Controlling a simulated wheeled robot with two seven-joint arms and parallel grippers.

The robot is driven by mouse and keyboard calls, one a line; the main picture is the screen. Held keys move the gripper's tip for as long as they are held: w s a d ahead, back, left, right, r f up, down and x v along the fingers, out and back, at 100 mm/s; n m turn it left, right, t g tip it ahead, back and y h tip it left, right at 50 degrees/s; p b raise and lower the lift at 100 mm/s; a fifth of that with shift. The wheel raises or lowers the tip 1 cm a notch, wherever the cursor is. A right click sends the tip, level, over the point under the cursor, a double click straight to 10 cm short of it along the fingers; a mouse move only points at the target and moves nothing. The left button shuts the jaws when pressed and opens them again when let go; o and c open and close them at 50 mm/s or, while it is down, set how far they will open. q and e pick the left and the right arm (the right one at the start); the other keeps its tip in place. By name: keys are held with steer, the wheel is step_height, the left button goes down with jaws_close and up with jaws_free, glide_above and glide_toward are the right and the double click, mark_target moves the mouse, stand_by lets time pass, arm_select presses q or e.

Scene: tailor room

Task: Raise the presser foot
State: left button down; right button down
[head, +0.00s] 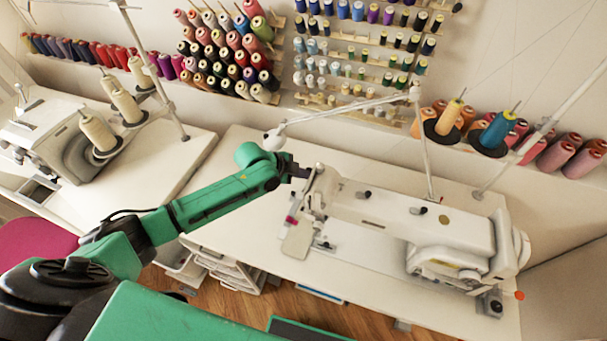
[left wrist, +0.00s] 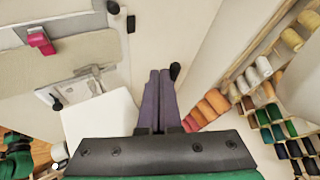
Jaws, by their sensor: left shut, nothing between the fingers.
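The white sewing machine (head: 400,215) stands on the white table, its head end to the left. My left gripper (head: 302,172) is at the back of that head end. In the left wrist view the dark purple fingers of my left gripper (left wrist: 161,78) are shut together with nothing between them. A small black knob (left wrist: 175,71) shows close beside the right fingertip; I cannot tell whether they touch. Metal parts (left wrist: 78,84) and a red-pink piece (left wrist: 40,40) show at the left. The presser foot and its lever cannot be made out clearly. My right gripper is not in view.
A thin white thread stand (head: 345,113) rises behind the machine, close to my left arm. Thread cones (head: 449,117) stand at the back right. Another machine (head: 75,140) is on the left table. The white table (head: 235,215) is clear left of the machine.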

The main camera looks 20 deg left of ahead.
arm_select(q)
steer(key=shift+t, duration=0.3)
steer(key=shift+w+r+b, duration=0.1)
steer(key=shift+b, duration=0.2)
steer(key=s+a+f+m+t+h+b, duration=0.2)
steer(key=s+a+t+b, duration=0.2)
steer(key=b, duration=1)
steer(key=s+t, duration=0.3)
steer(key=s, duration=0.1)
steer(key=shift+a+f, duration=0.3)
steer(key=shift+f, duration=0.05)
steer(key=shift+s, duration=0.1)
